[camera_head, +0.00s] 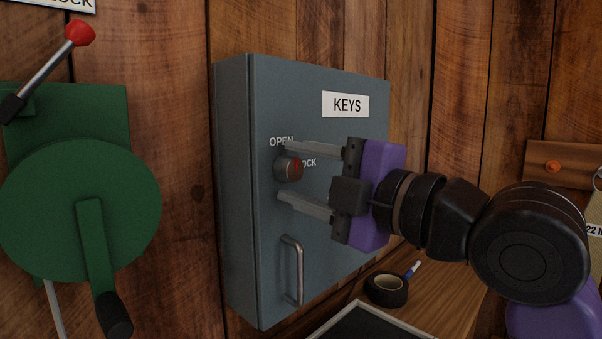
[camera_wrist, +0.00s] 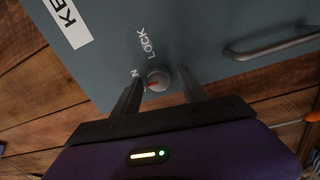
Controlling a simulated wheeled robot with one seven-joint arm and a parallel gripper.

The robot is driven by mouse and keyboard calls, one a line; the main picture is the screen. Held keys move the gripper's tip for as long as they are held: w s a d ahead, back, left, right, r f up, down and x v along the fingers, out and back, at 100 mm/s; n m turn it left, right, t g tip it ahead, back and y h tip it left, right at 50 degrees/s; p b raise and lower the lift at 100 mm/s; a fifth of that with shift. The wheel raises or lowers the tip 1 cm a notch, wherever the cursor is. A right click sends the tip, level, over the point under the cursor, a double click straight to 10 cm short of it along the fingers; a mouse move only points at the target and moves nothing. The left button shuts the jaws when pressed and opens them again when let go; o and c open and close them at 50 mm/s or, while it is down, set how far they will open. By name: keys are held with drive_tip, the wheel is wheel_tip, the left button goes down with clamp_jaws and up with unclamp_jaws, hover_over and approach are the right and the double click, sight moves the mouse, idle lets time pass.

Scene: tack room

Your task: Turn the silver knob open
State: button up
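The silver knob (camera_head: 288,169) is on the door of a grey-blue key cabinet (camera_head: 235,190), between the words OPEN and LOCK. A red mark shows on the knob, on the side toward LOCK in the head view. The knob also shows in the wrist view (camera_wrist: 157,80), between my fingers. My gripper (camera_head: 284,171) is open, one finger above the knob and one below it. In both views gaps show between the fingers and the knob. Whether the fingertips reach past the knob's face is hard to tell.
A metal door handle (camera_head: 293,270) is below the knob; it also shows in the wrist view (camera_wrist: 270,45). A green winch with a crank (camera_head: 80,210) is at the left.

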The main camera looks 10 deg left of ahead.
drive_tip(key=shift+d, duration=0.15)
drive_tip(key=v, duration=0.7)
drive_tip(key=shift+s+d, duration=0.2)
drive_tip(key=shift+s, duration=0.05)
